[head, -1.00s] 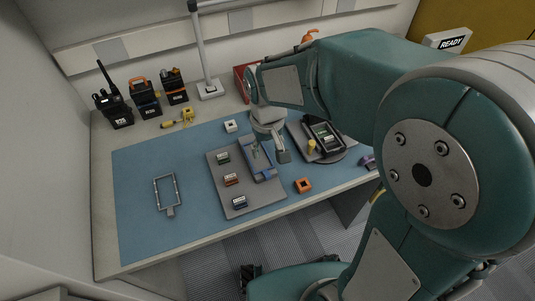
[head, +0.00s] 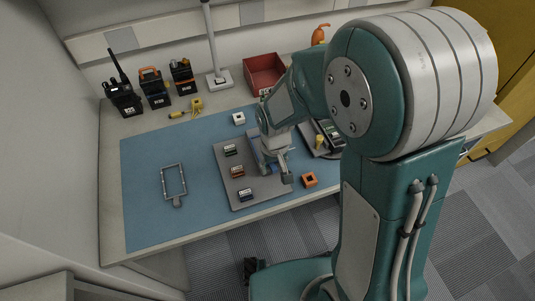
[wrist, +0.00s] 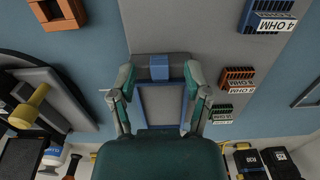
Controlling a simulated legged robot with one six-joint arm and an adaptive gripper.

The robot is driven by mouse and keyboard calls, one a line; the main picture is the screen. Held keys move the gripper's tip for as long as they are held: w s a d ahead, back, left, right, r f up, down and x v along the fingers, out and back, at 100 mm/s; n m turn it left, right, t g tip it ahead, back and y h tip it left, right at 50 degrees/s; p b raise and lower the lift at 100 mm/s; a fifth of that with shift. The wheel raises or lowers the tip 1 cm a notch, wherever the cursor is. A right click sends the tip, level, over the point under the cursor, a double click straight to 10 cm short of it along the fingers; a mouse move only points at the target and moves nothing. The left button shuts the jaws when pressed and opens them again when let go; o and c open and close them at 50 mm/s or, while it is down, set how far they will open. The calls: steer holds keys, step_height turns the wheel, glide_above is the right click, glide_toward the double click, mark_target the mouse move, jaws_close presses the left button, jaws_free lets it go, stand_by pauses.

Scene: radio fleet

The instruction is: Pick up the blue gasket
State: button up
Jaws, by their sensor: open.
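The blue gasket (wrist: 160,70) is a rectangular frame with a solid tab at one end. It lies on the grey tray (wrist: 176,30) in the wrist view. My gripper (wrist: 160,90) is open above it, with one finger on each long side of the frame. I cannot tell whether the fingers touch it. My palm hides the frame's near end. In the head view my gripper (head: 276,170) is over the right part of the tray, and only a blue strip of the gasket (head: 253,148) shows beside it.
Green (head: 231,150), orange (head: 237,171) and blue (head: 245,194) labelled blocks sit on the tray, left of my gripper. An orange square piece (head: 309,180) and a black device (head: 331,135) lie to the right. A grey frame (head: 174,182) lies on the mat's open left side.

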steer(key=shift+c, duration=0.3)
steer(key=c, duration=0.8)
